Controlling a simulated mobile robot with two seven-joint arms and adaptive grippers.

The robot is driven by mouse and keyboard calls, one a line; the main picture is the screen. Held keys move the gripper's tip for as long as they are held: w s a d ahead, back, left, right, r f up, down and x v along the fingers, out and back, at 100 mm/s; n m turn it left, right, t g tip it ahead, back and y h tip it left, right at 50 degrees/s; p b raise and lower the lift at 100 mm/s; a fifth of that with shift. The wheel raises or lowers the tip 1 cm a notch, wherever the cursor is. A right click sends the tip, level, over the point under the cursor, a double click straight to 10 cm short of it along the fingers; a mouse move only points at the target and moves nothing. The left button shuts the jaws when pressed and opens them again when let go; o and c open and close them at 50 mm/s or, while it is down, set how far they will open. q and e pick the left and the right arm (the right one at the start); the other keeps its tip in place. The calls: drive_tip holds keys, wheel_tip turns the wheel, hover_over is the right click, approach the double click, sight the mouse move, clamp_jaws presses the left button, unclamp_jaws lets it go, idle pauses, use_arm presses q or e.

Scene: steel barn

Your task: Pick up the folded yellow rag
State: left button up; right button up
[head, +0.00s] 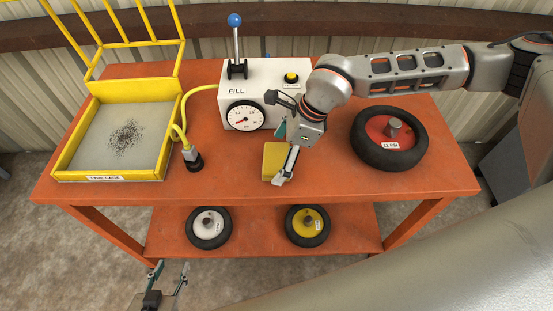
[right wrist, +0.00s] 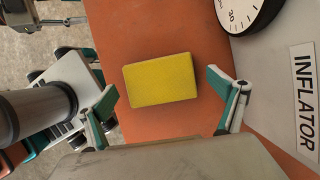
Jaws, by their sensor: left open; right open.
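The folded yellow rag (head: 273,160) is a small flat block lying on the orange table, in front of the white inflator box. In the right wrist view the rag (right wrist: 160,80) lies flat between and beyond the spread fingertips, touching neither. My right gripper (head: 283,157) is open above the rag, and its arm comes in from the right and covers part of the rag in the head view. It also shows in the right wrist view (right wrist: 170,102) with teal finger pads. My left gripper (head: 170,275) is open and empty, low in front of the table at the bottom left.
The white inflator box (head: 264,85) with gauge and blue-knobbed lever stands just behind the rag. A tyre with red hub (head: 388,137) lies to the right. A yellow tyre cage (head: 117,140) and a hose end (head: 193,158) are left. Two small wheels (head: 209,227) (head: 307,226) sit on the lower shelf.

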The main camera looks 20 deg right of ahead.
sight(279, 157)
drive_tip(key=shift+c, duration=0.3)
drive_tip(key=c, duration=1.1)
wheel_tip(279, 157, up, 20)
drive_tip(key=shift+r, duration=0.1)
drive_tip(key=shift+o, duration=0.5)
